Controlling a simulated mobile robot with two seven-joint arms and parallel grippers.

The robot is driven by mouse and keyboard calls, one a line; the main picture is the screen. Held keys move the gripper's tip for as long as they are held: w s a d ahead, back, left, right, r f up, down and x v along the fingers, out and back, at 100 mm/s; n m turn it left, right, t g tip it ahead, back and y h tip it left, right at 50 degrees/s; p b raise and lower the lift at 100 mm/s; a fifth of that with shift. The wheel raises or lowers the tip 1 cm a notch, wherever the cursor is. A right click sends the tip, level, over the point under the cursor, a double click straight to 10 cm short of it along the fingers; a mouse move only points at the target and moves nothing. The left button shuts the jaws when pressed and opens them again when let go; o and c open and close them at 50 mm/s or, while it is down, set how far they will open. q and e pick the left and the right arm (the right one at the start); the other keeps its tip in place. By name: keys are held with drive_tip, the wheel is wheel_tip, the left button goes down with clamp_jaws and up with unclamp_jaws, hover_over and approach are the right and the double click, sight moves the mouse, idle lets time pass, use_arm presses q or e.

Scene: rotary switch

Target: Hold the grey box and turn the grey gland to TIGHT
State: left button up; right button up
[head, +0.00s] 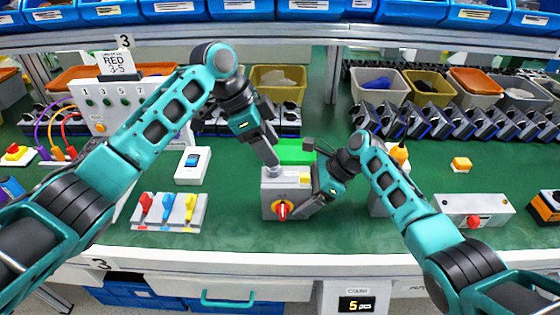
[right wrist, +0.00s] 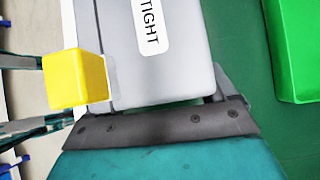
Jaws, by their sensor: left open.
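The grey box (head: 270,190) stands near the table's front edge, with a red knob (head: 282,210) on a yellow disc on its front. A yellow cube (head: 305,178) is at its top right, also seen in the right wrist view (right wrist: 75,79). The grey gland (head: 272,172) is on the box's top, largely hidden by my left gripper (head: 270,158), which is open and points down over it. My right gripper (head: 312,201) is shut on the box from the right. The right wrist view shows the label TIGHT (right wrist: 151,25) on the box; the gland is not visible there.
A white switch unit (head: 193,165) and a panel with coloured levers (head: 168,211) stand to the left. A grey box with a red button (head: 474,210) stands at right. Green table is clear between them.

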drive_tip(key=shift+o, duration=1.2)
drive_tip(key=shift+r, duration=0.1)
drive_tip(key=v, duration=1.2)
drive_tip(key=shift+c, duration=0.2)
